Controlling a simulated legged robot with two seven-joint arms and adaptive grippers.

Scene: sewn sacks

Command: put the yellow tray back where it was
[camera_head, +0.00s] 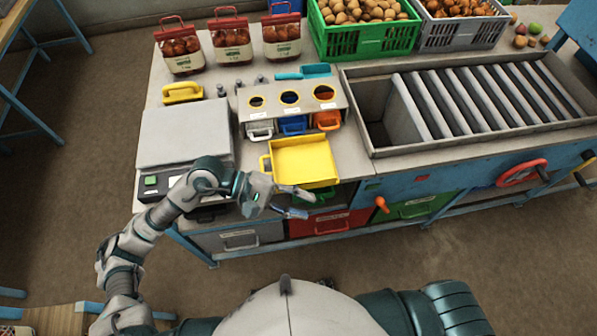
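The yellow tray (303,162) sits near the front edge of the workbench, in front of a metal stand with holes. It looks flat, open and empty, with a handle loop on its left side. My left gripper (303,203) is just in front of the tray's lower left corner, with its two fingers spread apart and nothing visible between them. I cannot tell whether a finger touches the tray. My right gripper does not show; only part of my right arm is at the bottom right.
A scale (185,136) stands left of the tray. The metal stand (290,99) holds small white, blue and orange bins. A roller conveyor (480,100) is on the right. Bagged produce (231,40) and a green crate (365,38) stand behind. Drawers (328,222) and an orange knob (381,203) are below.

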